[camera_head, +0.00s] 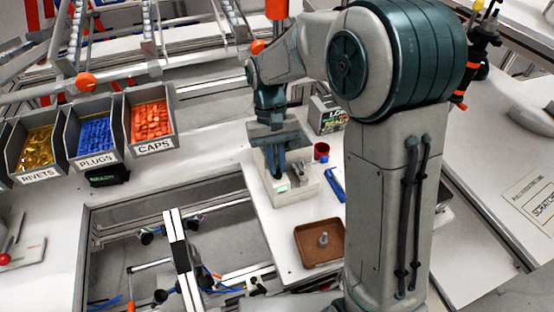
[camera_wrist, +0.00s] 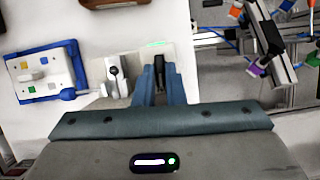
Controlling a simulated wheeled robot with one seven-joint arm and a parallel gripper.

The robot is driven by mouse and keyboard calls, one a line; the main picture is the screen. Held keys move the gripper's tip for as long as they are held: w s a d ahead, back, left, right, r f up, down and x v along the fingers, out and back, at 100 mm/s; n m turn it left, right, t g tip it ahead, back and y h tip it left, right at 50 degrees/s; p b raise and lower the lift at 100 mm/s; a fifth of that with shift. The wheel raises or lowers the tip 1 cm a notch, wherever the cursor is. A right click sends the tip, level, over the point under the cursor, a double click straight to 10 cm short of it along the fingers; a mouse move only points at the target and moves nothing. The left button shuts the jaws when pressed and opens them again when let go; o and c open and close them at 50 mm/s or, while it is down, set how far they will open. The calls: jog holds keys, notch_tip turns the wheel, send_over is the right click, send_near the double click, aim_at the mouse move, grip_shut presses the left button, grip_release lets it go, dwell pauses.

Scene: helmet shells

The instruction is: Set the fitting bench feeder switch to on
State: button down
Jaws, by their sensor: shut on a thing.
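A pale switch box (camera_head: 293,190) stands on the white bench, with a small lit green indicator (camera_head: 283,188) on its near side. In the wrist view the green light (camera_wrist: 155,43) glows at the box's edge. My gripper (camera_head: 277,165) is over the box, with its fingers down at it. In the wrist view my gripper (camera_wrist: 160,75) is shut on a dark switch lever (camera_wrist: 158,68), which the blue fingers partly hide. A second lever with a dark knob (camera_wrist: 114,72) stands on a pale plate beside it, apart from the fingers. I cannot tell the held lever's set position.
A blue-framed white panel (camera_wrist: 47,72) lies close by. A red cup (camera_head: 321,150) and a brown tray (camera_head: 320,242) stand near the box. Bins of rivets (camera_head: 35,152), plugs (camera_head: 94,138) and caps (camera_head: 151,122) are at left. A framed opening (camera_head: 130,220) lies left of the box.

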jog(key=shift+n, duration=0.5)
jog(key=c, duration=1.8)
grip_release()
jog(key=shift+a, duration=0.1)
jog(key=b+v, duration=0.1)
jog(key=v, duration=1.3)
jog(key=shift+a, duration=0.15)
jog(key=s+d+f+m+t, duration=0.1)
jog(key=s+d+f+t, duration=0.1)
jog(key=s+d, duration=0.2)
jog(key=s+d+f+m+t, duration=0.1)
jog(key=s+d+f+t, duration=0.1)
jog(key=s+d, duration=0.3)
jog(key=s+d+f+m+t+y, duration=0.1)
jog(key=s+d+t, duration=0.3)
jog(key=s, duration=0.5)
jog(key=shift+s+d+f, duration=0.4)
jog(key=shift+f, duration=0.15)
